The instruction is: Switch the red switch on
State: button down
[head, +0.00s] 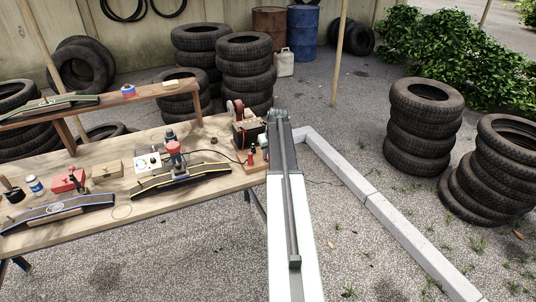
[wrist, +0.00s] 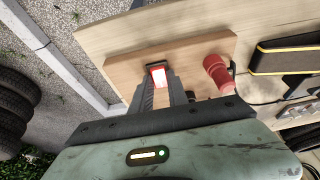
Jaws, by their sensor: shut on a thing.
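The red switch (wrist: 158,76) shows in the wrist view as a small red and white piece in a dark frame on a wooden board (wrist: 125,68). My gripper (wrist: 161,88) is at the switch, with its two dark fingers on either side of it and shut on it. The fingers partly cover the lower part of the switch. I cannot tell which way the switch is set. In the head view my arm reaches to the right end of the workbench (head: 215,190), and the switch and fingertips cannot be made out there.
A red rounded piece (wrist: 217,72) stands on the board right of the switch. A black pad with yellow edges (wrist: 285,55) lies farther right. A motor-like unit (head: 246,131) sits at the bench's right end. Tyre stacks (head: 424,125) and a pale kerb (head: 370,198) stand to the right.

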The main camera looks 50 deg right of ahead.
jog(key=shift+w+d+r+g+y+p, duration=0.1)
jog(key=shift+w+d+g+y+p, duration=0.15)
jog(key=shift+g, duration=0.3)
jog(key=shift+w+d+r+g+y+p, duration=0.15)
jog(key=shift+w+g+p, duration=0.15)
jog(key=shift+g, duration=0.25)
jog(key=shift+w+a+f+g, duration=0.1)
jog(key=shift+a+f+g, duration=0.1)
jog(key=shift+g, duration=0.4)
jog(key=shift+y, duration=0.3)
jog(key=shift+g, duration=0.3)
jog(key=c, duration=1.3)
grip_release()
jog(key=shift+r, duration=0.1)
notch_tip(320, 180, up, 8)
jog(key=p, duration=0.7)
jog(key=shift+p, duration=0.4)
